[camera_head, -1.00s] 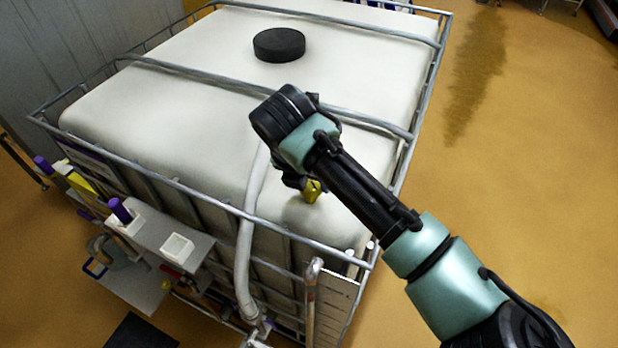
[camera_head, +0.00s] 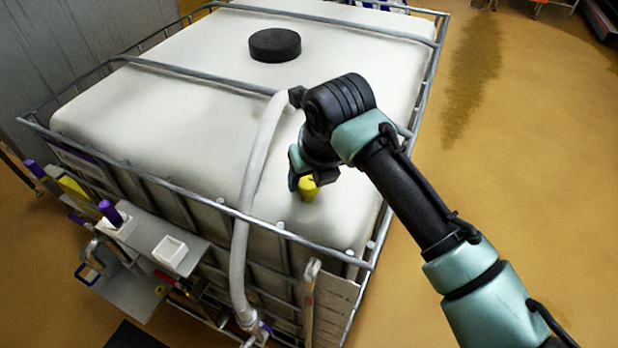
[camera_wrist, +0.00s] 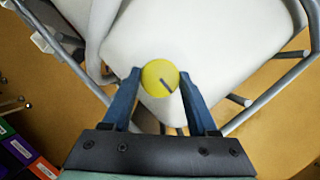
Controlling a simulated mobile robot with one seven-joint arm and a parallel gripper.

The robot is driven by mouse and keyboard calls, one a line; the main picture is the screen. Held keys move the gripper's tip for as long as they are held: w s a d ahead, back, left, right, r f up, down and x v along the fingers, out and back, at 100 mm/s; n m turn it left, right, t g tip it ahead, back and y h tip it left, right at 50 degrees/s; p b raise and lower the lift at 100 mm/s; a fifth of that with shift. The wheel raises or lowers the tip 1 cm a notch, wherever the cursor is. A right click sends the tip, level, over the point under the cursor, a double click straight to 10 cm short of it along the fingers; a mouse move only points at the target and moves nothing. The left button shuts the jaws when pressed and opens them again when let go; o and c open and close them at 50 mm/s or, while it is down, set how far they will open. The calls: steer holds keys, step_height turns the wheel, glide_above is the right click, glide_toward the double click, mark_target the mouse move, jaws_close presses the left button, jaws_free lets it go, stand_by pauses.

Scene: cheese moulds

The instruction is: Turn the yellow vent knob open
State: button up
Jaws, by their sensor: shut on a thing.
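The yellow vent knob (camera_head: 308,188) stands on the near right part of the white tank's top. In the wrist view the knob (camera_wrist: 160,77) is a round yellow disc with a dark line running from its middle toward the lower right. My gripper (camera_wrist: 160,84) has its two blue fingers on either side of the knob and is shut on it. In the head view my gripper (camera_head: 300,176) comes down over the knob from above, and part of the knob is hidden behind it.
The white tank (camera_head: 190,120) sits in a grey metal cage (camera_head: 290,235). A black lid (camera_head: 275,45) is on its top. A pale hose (camera_head: 262,150) runs left of the knob. A shelf with a white box (camera_head: 170,251) hangs on the cage's left side.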

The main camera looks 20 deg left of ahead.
stand_by(0.5)
steer(key=o, duration=1.4)
steer(key=shift+c, duration=0.2)
steer(key=b+v, duration=0.3)
steer(key=v, duration=1)
steer(key=shift+w, duration=0.1)
